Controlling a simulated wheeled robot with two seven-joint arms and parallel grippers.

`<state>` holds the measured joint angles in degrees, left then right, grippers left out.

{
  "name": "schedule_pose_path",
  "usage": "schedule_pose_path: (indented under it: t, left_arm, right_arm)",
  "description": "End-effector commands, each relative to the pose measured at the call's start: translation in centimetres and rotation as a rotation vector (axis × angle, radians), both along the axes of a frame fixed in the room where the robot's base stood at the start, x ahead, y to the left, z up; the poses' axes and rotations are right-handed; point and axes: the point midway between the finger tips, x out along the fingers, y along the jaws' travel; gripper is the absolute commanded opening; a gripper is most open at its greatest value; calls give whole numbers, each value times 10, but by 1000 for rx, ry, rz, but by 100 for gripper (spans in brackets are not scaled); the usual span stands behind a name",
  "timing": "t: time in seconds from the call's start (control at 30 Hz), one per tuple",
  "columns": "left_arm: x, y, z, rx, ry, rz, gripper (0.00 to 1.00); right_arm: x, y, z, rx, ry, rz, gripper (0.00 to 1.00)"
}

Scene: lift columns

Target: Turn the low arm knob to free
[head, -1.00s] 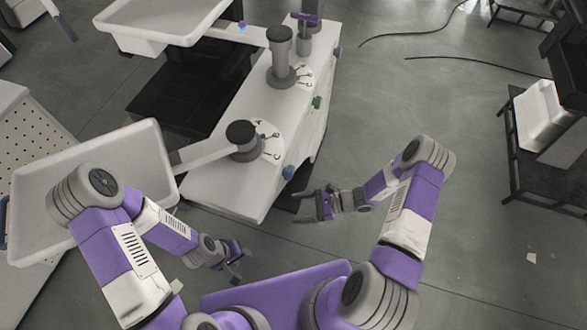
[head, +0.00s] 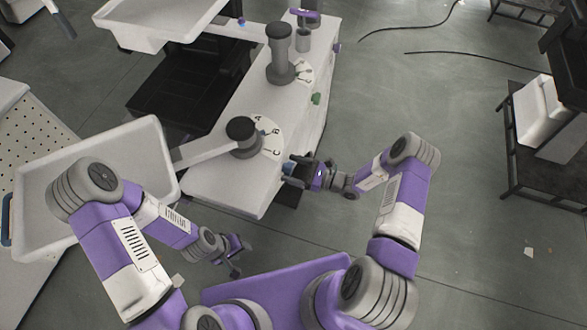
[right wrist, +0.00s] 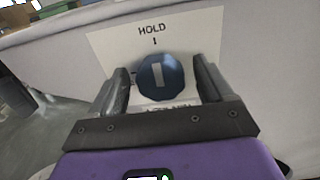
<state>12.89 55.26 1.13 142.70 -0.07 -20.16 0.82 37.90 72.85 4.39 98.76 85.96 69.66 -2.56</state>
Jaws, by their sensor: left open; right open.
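The low arm knob (right wrist: 161,76) is a dark blue, many-sided knob on a white plate (right wrist: 119,48) on the column base's side. In the right wrist view its pale pointer bar stands upright, in line with the mark under HOLD. Lower lettering on the plate is partly covered. My right gripper (right wrist: 161,82) is open, with one finger on each side of the knob; I cannot tell whether they touch it. In the head view my right gripper (head: 291,171) is at the base's right side and hides most of the knob. My left gripper (head: 240,262) is open and empty, low at centre-left.
The low arm (head: 205,150) carries a white tray (head: 80,165) at the left. A taller column (head: 280,55) stands behind on the same white base (head: 225,188). A green knob (head: 316,98) is further along the base's side.

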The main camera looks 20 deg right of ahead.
Motion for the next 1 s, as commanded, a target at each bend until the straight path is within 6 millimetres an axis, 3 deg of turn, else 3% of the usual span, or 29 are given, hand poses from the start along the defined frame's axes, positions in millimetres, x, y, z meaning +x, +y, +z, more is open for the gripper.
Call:
schedule_pose_path:
  t: [0.2, 0.53, 1.0]
  left_arm:
    - [0, 0, 0, 0, 0, 0, 43]
    - [0, 0, 0, 0, 0, 0, 43]
    - [0, 0, -3, 0, 0, 0, 43]
  right_arm:
    - [0, 0, 0, 0, 0, 0, 78]
    - [0, 0, 0, 0, 0, 1, 28]
    - [-1, 0, -1, -66, -97, -1, 27]
